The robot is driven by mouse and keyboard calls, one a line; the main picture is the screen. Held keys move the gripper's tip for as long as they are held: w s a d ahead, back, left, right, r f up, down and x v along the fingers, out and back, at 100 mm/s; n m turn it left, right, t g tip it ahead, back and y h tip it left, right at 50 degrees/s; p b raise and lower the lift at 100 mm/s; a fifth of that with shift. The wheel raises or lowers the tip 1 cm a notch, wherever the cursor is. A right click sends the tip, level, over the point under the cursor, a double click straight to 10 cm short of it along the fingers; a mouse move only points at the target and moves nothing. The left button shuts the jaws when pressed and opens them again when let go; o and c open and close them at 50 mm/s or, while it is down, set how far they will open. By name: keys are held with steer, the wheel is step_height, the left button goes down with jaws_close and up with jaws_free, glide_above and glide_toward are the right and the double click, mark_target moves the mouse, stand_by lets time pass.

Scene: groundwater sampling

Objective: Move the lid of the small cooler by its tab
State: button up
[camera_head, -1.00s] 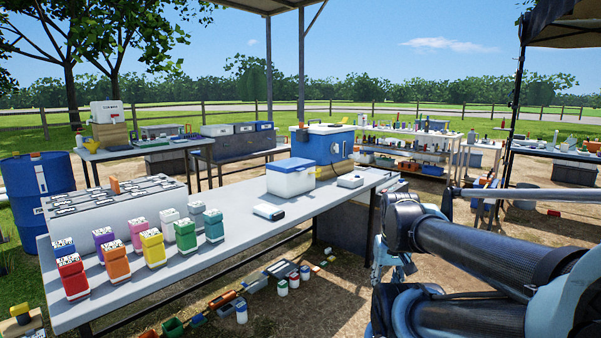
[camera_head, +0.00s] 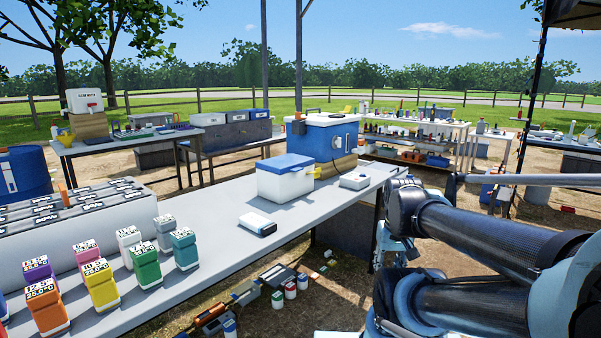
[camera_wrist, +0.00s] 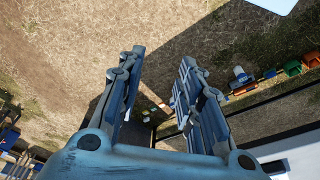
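The small cooler (camera_head: 285,182) is a white box with a blue lid (camera_head: 286,162), standing on the long grey table in the head view. The lid looks seated on the box. In the head view only my arm shows at the right; the fingers are hidden or out of frame.
A larger blue cooler (camera_head: 325,142) stands behind the small one. A white device (camera_head: 257,224) and a grey box (camera_head: 354,181) lie on the long table (camera_head: 215,268) near it. Coloured bottles and a rack fill the table's left end. Small items lie on the ground below.

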steer(key=shift+o, duration=0.8)
steer(key=o, duration=0.5)
steer(key=shift+s+r, duration=0.2)
steer(key=shift+s, duration=0.05)
steer(key=shift+o, duration=1.1)
steer(key=shift+w+a+r, duration=0.1)
steer(key=shift+a+r, duration=0.15)
steer(key=shift+a, duration=0.05)
steer(key=w+a+r+n+t+y, duration=0.1)
steer(key=w+a+r+n+y, duration=0.15)
steer(key=w+a, duration=0.4)
steer(key=w+a+r+n+t+y, duration=0.1)
steer(key=w+a+r+n+y, duration=0.15)
steer(key=w, duration=0.65)
steer(key=w+a+r+n+t+y, duration=0.1)
steer(key=w+a+r+n+y, duration=0.15)
steer(key=w+a+y, duration=0.35)
steer(key=w+r+n+t, duration=0.1)
steer(key=w+r+t, duration=0.15)
steer(key=w, duration=0.85)
steer(key=n+t+y, duration=0.2)
steer(key=t+y, duration=0.1)
glide_toward(288, 163)
steer(key=shift+w+a+f, duration=0.95)
steer(key=shift+a+f, duration=0.1)
steer(key=shift+f, duration=0.05)
